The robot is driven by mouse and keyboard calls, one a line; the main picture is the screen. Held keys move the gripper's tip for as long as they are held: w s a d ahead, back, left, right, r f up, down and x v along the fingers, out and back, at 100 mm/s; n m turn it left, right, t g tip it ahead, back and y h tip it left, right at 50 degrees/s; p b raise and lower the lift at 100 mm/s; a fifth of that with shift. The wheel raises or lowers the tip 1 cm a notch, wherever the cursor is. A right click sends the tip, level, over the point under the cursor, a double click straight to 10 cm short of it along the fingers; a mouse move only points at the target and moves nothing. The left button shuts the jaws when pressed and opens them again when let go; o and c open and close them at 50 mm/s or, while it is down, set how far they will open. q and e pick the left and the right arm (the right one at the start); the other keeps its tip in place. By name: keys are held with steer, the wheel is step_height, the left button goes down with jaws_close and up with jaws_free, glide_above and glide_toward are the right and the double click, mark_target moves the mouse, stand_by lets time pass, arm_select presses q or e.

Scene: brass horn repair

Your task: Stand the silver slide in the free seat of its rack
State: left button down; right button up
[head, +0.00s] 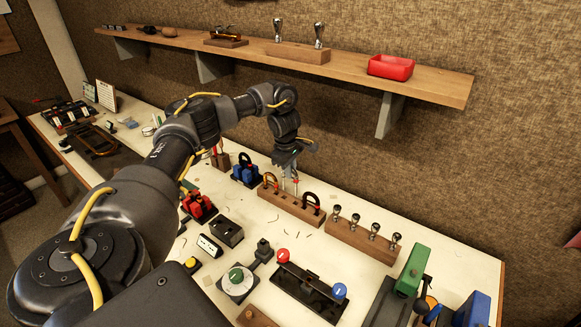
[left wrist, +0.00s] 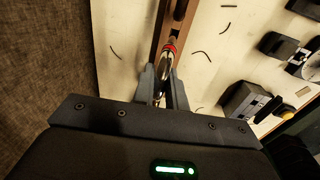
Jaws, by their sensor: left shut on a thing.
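My left gripper (head: 289,160) is above the wooden slide rack (head: 291,209), pointing down. It is shut on the silver slide (head: 295,184), whose legs hang below the fingers over the middle of the rack. A brass slide (head: 269,181) stands at the rack's left end and a dark brown one (head: 312,200) at its right end. In the left wrist view the fingers (left wrist: 163,88) grip the silver slide (left wrist: 163,72), with a red band at its far end, in line with the rack (left wrist: 184,38). I cannot tell whether its legs have entered the seat. My right gripper is out of view.
A wooden block with several silver mouthpieces (head: 361,242) stands just right of the rack. Blue (head: 246,172) and red (head: 199,205) fixtures stand to the left. A shelf (head: 350,71) with a red tray (head: 390,66) hangs behind. Small dark scraps lie on the white bench.

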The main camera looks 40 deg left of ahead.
arm_select(q)
steer(key=shift+f+b, duration=0.6)
steer(key=shift+f, duration=0.75)
steer(key=shift+p, duration=0.3)
stand_by(0.5)
steer(key=shift+f+b, duration=1.4)
steer(key=shift+f, duration=0.7)
steer(key=c, duration=1.3)
jaws_free()
steer(key=shift+c, duration=0.2)
steer(key=shift+r, duration=0.1)
steer(key=shift+r, duration=0.25)
step_height(320, 180, up, 10)
steer(key=s, duration=0.1)
steer(key=shift+s+p, duration=0.3)
steer(key=shift+s, duration=0.05)
steer(key=shift+d, duration=0.1)
